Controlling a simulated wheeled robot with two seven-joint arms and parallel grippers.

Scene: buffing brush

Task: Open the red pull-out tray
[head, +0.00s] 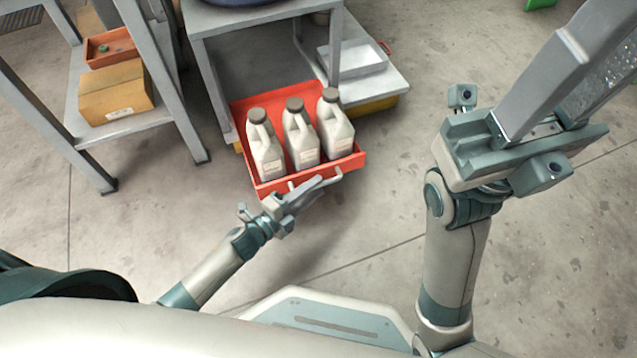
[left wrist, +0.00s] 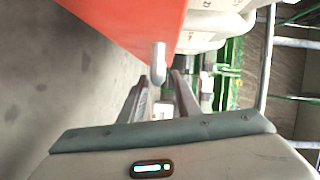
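The red pull-out tray (head: 312,172) sticks out from under a grey table, its back part beneath the tabletop. Three grey jugs with brown caps stand upright in it: left (head: 266,155), middle (head: 301,140) and right (head: 335,130). A pale bar handle (head: 338,174) runs along the tray's front. My left gripper (head: 312,184) is at this handle. In the left wrist view, its fingers (left wrist: 159,82) lie close on both sides of the handle (left wrist: 158,60), below the red tray front (left wrist: 125,20). My right gripper (head: 592,75) is apart from the tray, fingers spread and empty.
The grey table (head: 258,18) stands over the tray, with a lower shelf holding a grey box (head: 352,62) at right. A shelf rack at left holds a cardboard box (head: 115,92) and a small red bin (head: 110,47). The floor (head: 385,205) in front is clear.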

